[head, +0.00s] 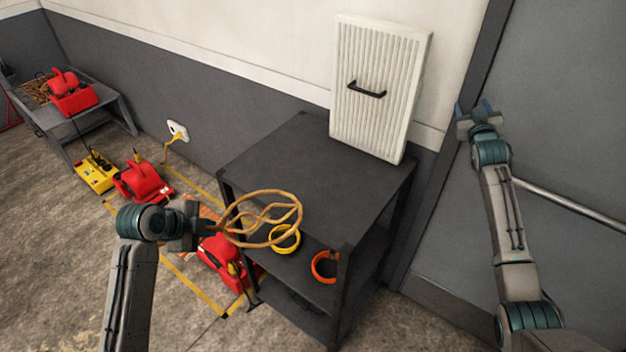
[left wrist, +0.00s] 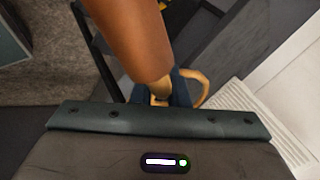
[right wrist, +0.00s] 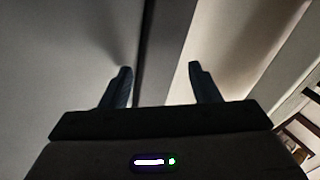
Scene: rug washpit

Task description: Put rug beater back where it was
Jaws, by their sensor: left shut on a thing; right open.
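The rug beater (head: 265,217) has a looped tan cane head, which shows in front of the dark shelf unit in the head view. My left gripper (head: 205,225) is shut on the rug beater; its thick brown handle (left wrist: 135,40) and part of the loop show in the left wrist view. The fingers are partly hidden behind the handle there. My right gripper (head: 476,112) is open and empty, raised at the right in front of the grey door. Its two spread fingertips show in the right wrist view (right wrist: 160,75).
The dark shelf unit (head: 300,150) has a clear top with a white ribbed panel (head: 380,85) leaning on the wall. Red machines (head: 143,183) and a yellow box (head: 97,172) stand on the floor left.

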